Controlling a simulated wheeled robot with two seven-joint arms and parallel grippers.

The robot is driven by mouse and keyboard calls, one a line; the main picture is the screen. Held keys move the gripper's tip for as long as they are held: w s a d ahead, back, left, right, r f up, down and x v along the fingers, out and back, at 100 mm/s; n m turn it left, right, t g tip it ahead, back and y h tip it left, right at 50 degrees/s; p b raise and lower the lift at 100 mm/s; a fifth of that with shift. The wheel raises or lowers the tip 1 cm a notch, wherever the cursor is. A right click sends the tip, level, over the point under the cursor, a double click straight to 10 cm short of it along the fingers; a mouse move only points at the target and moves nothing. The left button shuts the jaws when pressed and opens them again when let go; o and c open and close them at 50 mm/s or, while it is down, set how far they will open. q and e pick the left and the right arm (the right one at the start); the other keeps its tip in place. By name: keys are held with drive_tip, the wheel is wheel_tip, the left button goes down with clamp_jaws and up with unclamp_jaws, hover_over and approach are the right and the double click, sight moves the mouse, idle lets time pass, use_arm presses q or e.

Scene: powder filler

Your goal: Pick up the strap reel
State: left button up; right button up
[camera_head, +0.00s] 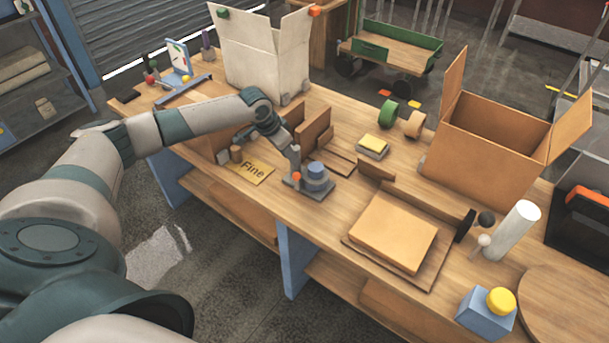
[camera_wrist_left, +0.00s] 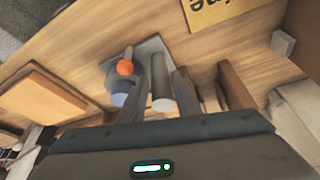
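A green ring-shaped reel (camera_head: 388,112) stands upright at the far side of the bench in the head view, with a tan roll (camera_head: 414,124) just to its right. No label shows which is the strap reel; neither is clearly in the left wrist view. My left gripper (camera_head: 292,160) is well left of both, low over a grey-based device (camera_head: 318,186) with a blue cylinder and an orange ball. In the left wrist view a grey cylinder (camera_wrist_left: 162,90) shows between the fingers. I cannot tell whether they grip it. My right gripper is out of view.
A yellow "Fine" plate (camera_head: 251,171) lies left of the device. A white box (camera_head: 262,60) is behind, and an open cardboard box (camera_head: 485,150) is to the right.

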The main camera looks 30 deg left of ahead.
use_arm(q)
drive_tip(key=shift+w+d+f+p, duration=0.1)
drive_tip(key=shift+w+f+p, duration=0.15)
drive_tip(key=shift+f+p, duration=0.25)
drive_tip(key=p+x, duration=0.1)
drive_tip(key=x, duration=0.1)
drive_tip(key=shift+w+f, duration=0.2)
drive_tip(key=shift+f, duration=0.15)
drive_tip(key=shift+w+d+f+p, duration=0.1)
drive_tip(key=shift+w+f+p, duration=0.15)
drive_tip(key=shift+f, duration=0.35)
clamp_jaws()
